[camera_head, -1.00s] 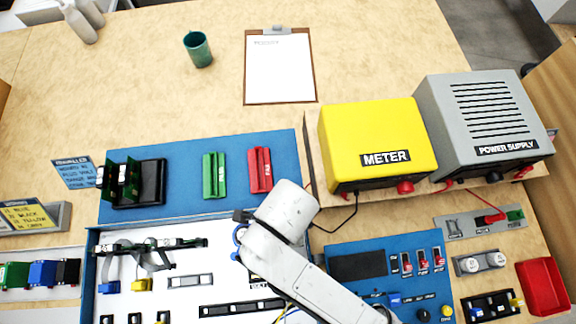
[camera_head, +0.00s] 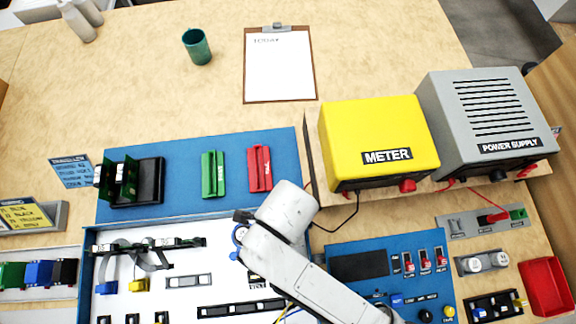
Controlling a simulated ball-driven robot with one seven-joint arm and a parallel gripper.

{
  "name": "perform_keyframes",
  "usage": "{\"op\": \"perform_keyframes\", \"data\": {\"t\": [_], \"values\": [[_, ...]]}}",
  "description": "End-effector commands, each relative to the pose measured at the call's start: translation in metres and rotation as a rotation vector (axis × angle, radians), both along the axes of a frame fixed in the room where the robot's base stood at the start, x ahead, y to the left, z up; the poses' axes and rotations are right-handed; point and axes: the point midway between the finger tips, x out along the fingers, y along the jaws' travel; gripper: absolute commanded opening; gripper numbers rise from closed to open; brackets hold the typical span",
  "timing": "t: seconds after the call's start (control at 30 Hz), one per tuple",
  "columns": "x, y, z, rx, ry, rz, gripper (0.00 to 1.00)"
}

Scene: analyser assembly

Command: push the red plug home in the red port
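A red plug-like piece (camera_head: 493,218) sits on a small grey strip at the right, with a thin red lead running up from it toward the power supply. I cannot tell whether it is fully seated. Red sockets or knobs show on the front of the yellow meter (camera_head: 380,140) and the grey power supply (camera_head: 480,115); which one is the red port is unclear. My white arm reaches in from the bottom over the blue-framed white panel (camera_head: 215,262). My gripper's fingers are hidden below the wrist, so nothing held shows.
A blue mat (camera_head: 185,185) carries a black fixture, a green block (camera_head: 213,174) and a red block (camera_head: 259,168). A blue control panel (camera_head: 385,245) with switches lies right of my arm. A red bin (camera_head: 546,286) stands at the right edge. Clear wood surrounds the clipboard (camera_head: 280,68).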

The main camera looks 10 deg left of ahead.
Motion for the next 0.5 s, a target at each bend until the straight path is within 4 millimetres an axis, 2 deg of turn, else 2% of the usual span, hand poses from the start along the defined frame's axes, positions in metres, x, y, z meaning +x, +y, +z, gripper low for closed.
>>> {"op": "perform_keyframes", "data": {"t": [0.5], "values": [[-0.0001,0.0000,-0.0059,0.000,0.000,0.000,0.00]]}}
